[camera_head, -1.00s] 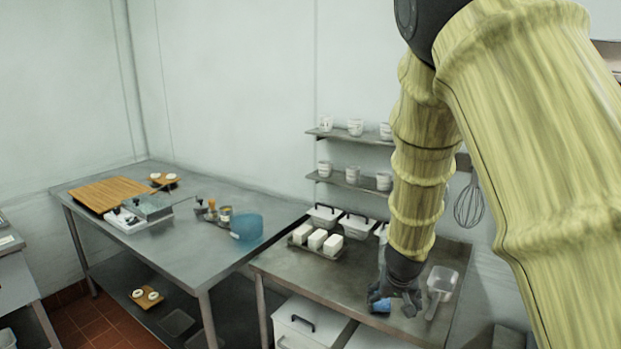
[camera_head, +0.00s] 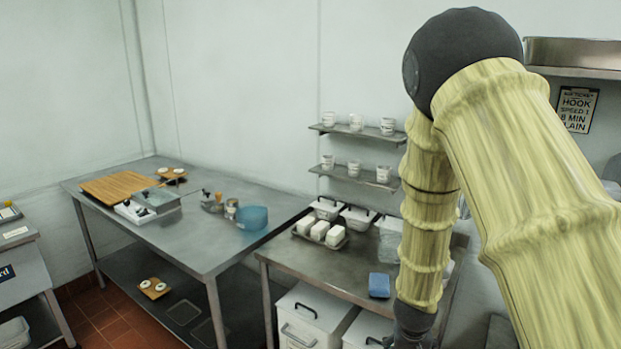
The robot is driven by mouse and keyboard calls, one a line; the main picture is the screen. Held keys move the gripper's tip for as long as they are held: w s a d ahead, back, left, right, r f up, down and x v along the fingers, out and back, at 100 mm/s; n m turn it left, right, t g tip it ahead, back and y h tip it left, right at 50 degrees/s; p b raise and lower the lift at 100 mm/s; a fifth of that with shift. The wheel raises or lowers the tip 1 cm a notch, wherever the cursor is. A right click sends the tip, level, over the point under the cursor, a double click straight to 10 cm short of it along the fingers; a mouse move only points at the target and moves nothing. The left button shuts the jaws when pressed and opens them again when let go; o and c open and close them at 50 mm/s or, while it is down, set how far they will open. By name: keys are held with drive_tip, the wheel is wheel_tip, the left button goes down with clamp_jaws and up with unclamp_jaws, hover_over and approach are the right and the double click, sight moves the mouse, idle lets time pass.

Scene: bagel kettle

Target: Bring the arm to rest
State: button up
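My arm comes in from the right, covered in a yellow-green ribbed sleeve, and hangs down past the front edge of the right-hand steel table (camera_head: 345,262). My gripper (camera_head: 408,343) is at the bottom edge of the picture, mostly cut off, so its fingers cannot be made out. A blue block, perhaps a sponge (camera_head: 379,285), lies on the table just left of my forearm, apart from the gripper.
A tray of white blocks (camera_head: 320,232) and lidded white containers (camera_head: 358,217) stand at the table's back. Wall shelves (camera_head: 358,174) hold white cups. The left steel table (camera_head: 195,245) holds a wooden board (camera_head: 118,187) and a blue bowl (camera_head: 252,217). White bins (camera_head: 312,312) stand below.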

drive_tip(key=s+d+f+g, duration=0.1)
drive_tip(key=s+d+f, duration=0.1)
drive_tip(key=s+f, duration=0.7)
drive_tip(key=s+a+f, duration=0.1)
drive_tip(key=s+f, duration=0.3)
drive_tip(key=s, duration=0.4)
drive_tip(key=s+a+f+n+g+y, duration=0.1)
drive_tip(key=s+f, duration=0.4)
drive_tip(key=s, duration=0.3)
drive_tip(key=s+a+f+g+y, duration=0.1)
drive_tip(key=s+f, duration=0.4)
drive_tip(key=s, duration=0.3)
drive_tip(key=shift+s+a+f+n+b, duration=0.2)
drive_tip(key=shift+s+a+n+b, duration=0.1)
drive_tip(key=shift+s, duration=0.1)
